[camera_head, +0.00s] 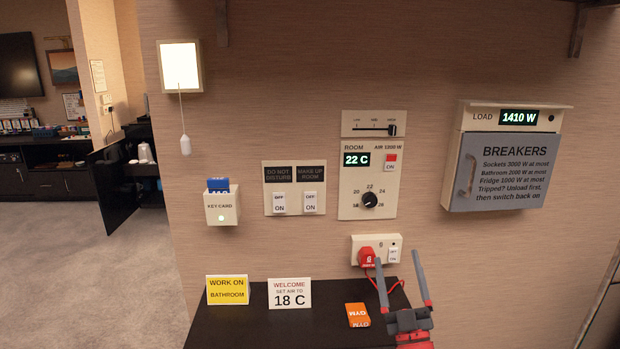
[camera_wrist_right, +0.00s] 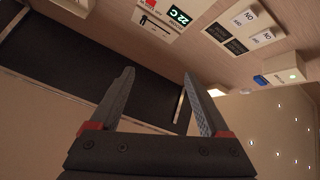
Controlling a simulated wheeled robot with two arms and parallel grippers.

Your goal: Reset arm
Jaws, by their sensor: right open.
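My right gripper (camera_head: 403,283) is open and empty above the right part of the black desk, in front of the wall socket. In the right wrist view its two grey fingers (camera_wrist_right: 160,95) are spread with nothing between them. My left gripper shows in neither view.
A red plug (camera_head: 366,257) sits in the wall socket (camera_head: 393,243), its cord running behind my gripper. An orange card (camera_head: 357,315), a welcome sign (camera_head: 289,293) and a yellow sign (camera_head: 227,290) are on the black desk (camera_head: 250,330). The breaker box (camera_head: 508,165) hangs at upper right.

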